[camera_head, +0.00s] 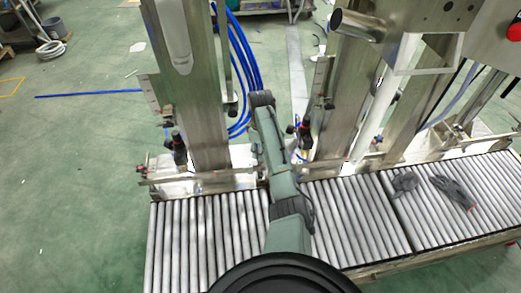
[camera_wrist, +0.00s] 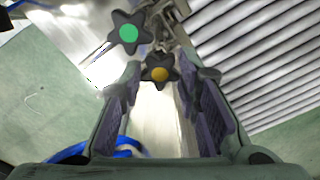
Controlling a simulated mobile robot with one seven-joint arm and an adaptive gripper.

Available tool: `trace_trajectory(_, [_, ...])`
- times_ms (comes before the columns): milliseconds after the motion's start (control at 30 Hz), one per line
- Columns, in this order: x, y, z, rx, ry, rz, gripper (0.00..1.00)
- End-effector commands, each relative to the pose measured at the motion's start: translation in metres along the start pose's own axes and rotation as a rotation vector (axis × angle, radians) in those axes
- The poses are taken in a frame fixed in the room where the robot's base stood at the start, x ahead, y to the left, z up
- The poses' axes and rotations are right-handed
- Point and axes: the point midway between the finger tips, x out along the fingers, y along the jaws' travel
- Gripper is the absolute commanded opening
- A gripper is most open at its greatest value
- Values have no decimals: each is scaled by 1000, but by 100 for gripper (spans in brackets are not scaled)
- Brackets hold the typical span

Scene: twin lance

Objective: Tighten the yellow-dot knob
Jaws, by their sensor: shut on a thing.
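The yellow-dot knob (camera_wrist: 160,73) is a dark star-shaped knob with an orange-yellow centre, at the upper middle of the wrist view. My gripper (camera_wrist: 162,82) has its two padded fingers on either side of this knob, shut on it near the fingertips. The knob's lower mount is hidden. A similar dark star knob with a green dot (camera_wrist: 128,33) stands just above and left of it, outside the fingers. In the head view my arm reaches toward the steel posts, and I cannot make out the knob there.
A roller conveyor (camera_head: 185,240) runs along the front; its rollers also show at the right of the wrist view. Steel posts (camera_head: 198,110) rise behind it. Blue hoses (camera_head: 243,60) hang between them. Dark gloves or cloths (camera_head: 452,190) lie on the right rollers. Green floor is open at left.

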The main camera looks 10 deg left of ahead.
Motion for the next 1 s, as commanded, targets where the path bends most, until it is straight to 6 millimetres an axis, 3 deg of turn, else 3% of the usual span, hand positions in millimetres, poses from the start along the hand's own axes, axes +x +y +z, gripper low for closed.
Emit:
trace_trajectory(133, [0, 0, 0, 0, 0, 0, 2])
trace_trajectory(167, [0, 0, 0, -1, -1, 0, 30])
trace_trajectory(433, [0, 0, 0, -1, 0, 0, 48])
trace_trajectory(800, [-3, 0, 0, -1, 0, 1, 50])
trace_trajectory(1000, [-30, 1, -1, -2, 3, 4, 50])
